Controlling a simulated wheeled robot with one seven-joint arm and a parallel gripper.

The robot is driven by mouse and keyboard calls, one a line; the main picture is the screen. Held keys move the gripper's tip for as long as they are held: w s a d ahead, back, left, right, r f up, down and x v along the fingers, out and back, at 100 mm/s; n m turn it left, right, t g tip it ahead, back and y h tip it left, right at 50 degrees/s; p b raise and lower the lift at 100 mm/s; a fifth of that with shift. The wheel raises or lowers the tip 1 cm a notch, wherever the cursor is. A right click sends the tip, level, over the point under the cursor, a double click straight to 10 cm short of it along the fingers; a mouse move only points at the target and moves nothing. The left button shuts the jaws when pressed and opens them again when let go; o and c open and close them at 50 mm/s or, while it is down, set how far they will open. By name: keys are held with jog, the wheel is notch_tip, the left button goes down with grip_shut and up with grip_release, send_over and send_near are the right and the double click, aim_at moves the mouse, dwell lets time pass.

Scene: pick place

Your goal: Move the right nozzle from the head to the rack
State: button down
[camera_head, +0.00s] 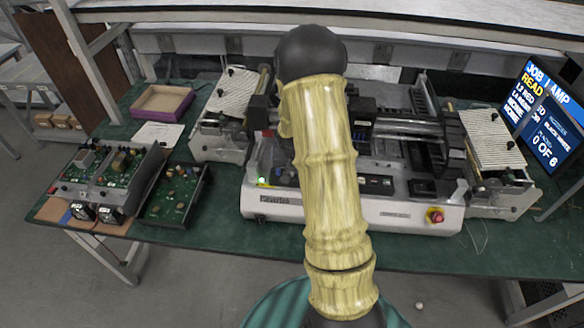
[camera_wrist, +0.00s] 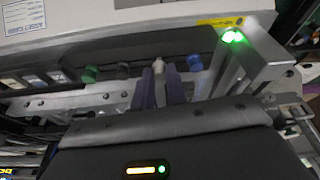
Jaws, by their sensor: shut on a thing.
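In the wrist view my gripper (camera_wrist: 161,84) shows as two purple-grey fingers close together, shut on a small nozzle with a pale top (camera_wrist: 158,66). Most of this nozzle is hidden between the fingers. Other small parts stand in a row to either side: a teal-topped one (camera_wrist: 90,74) and a dark one (camera_wrist: 123,70) to the left, and another teal one (camera_wrist: 194,62) to the right. I cannot tell for certain which parts belong to the rack or the head. In the head view my arm covers the gripper and the middle of the white machine (camera_head: 285,205).
The machine stands on a green table (camera_head: 225,235). A green light (camera_wrist: 233,37) glows on a metal bracket close to the right of my fingers. A screen (camera_head: 548,115) stands right.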

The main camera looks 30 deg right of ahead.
dwell(0.8)
jog(key=c, duration=1.3)
grip_release()
jog(key=shift+a+f, duration=0.1)
jog(key=shift+a, duration=0.05)
jog(key=c, duration=0.4)
jog(key=shift+d, duration=0.25)
jog(key=shift+r, duration=0.25)
jog(key=shift+w+p+v, duration=0.15)
jog(key=shift+p+v, duration=0.55)
jog(key=shift+v, duration=0.15)
jog(key=shift+w+p+v, duration=0.2)
jog(key=shift+p+v, duration=0.45)
jog(key=shift+v, duration=0.15)
jog(key=shift+d+r+p, duration=0.15)
jog(key=shift+r+p, duration=0.95)
jog(key=shift+r, duration=0.6)
